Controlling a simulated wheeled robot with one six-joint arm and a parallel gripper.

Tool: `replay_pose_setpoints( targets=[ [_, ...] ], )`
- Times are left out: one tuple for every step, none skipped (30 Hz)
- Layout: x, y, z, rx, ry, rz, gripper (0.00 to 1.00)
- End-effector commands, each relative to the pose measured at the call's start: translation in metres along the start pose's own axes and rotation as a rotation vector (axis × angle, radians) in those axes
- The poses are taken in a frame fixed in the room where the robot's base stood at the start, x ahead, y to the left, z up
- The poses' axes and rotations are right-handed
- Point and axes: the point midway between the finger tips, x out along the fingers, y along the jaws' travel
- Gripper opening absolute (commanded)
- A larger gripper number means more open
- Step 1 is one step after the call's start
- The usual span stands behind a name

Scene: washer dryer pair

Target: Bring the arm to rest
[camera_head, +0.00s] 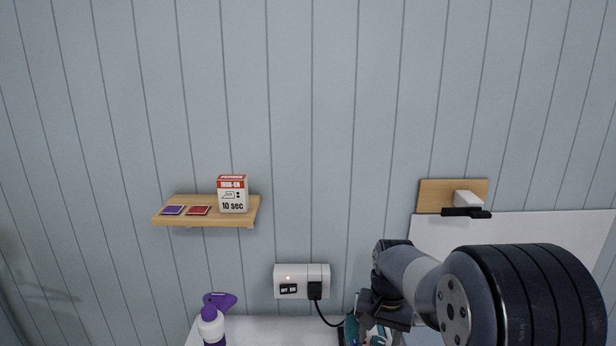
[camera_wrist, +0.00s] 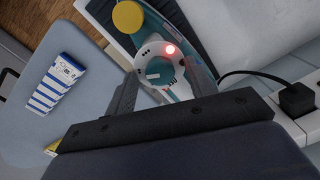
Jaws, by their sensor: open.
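My arm reaches in from the lower right of the head view, and my gripper (camera_head: 376,316) points down at the bottom edge. In the wrist view my gripper (camera_wrist: 162,80) is open, its two dark fingers on either side of a white round part with a lit red light. That part belongs to a teal and white appliance (camera_wrist: 180,90), which looks like an iron. Its teal body (camera_head: 351,328) shows partly below my gripper in the head view. I cannot tell whether the fingers touch it.
A wall socket (camera_head: 289,274) holds a black plug with a cord. A wooden shelf (camera_head: 180,201) carries a box (camera_head: 232,195) and two small cards. A spray bottle (camera_head: 212,324) stands lower left. A striped pack (camera_wrist: 57,84) lies left in the wrist view. A wall bracket (camera_head: 440,190) is right.

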Motion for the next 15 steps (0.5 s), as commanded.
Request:
replay_pose_setpoints(
  targets=[
    [0.0008,-0.0002,-0.0003,-0.011,0.0,0.0,0.52],
    [0.0005,-0.0002,-0.0004,-0.02,0.001,-0.001,0.52],
    [0.0004,-0.0002,-0.0003,-0.029,0.0,-0.001,0.52],
    [0.0004,-0.0002,-0.0003,-0.034,0.0,0.0,0.52],
    [0.0003,-0.0002,-0.0003,-0.037,0.0,0.0,0.52],
    [0.0002,-0.0001,-0.0003,-0.04,-0.001,0.0,0.52],
    [0.0002,-0.0001,-0.0003,-0.042,-0.001,0.0,0.52],
    [0.0001,-0.0001,-0.0002,-0.042,-0.001,0.0,0.52],
    [0.0001,-0.0001,-0.0002,-0.043,-0.001,0.0,0.52],
    [0.0,-0.0001,-0.0003,-0.043,-0.001,0.0,0.52],
    [0.0,-0.0001,-0.0003,-0.043,-0.001,0.0,0.52],
    [-0.0001,-0.0001,-0.0003,-0.043,-0.001,0.0,0.52],
    [-0.0001,-0.0001,-0.0003,-0.043,-0.001,0.0,0.52],
    [-0.0001,-0.0001,-0.0003,-0.043,-0.001,0.0,0.52],
    [-0.0002,-0.0001,-0.0003,-0.041,-0.001,0.0,0.52]
  ],
)
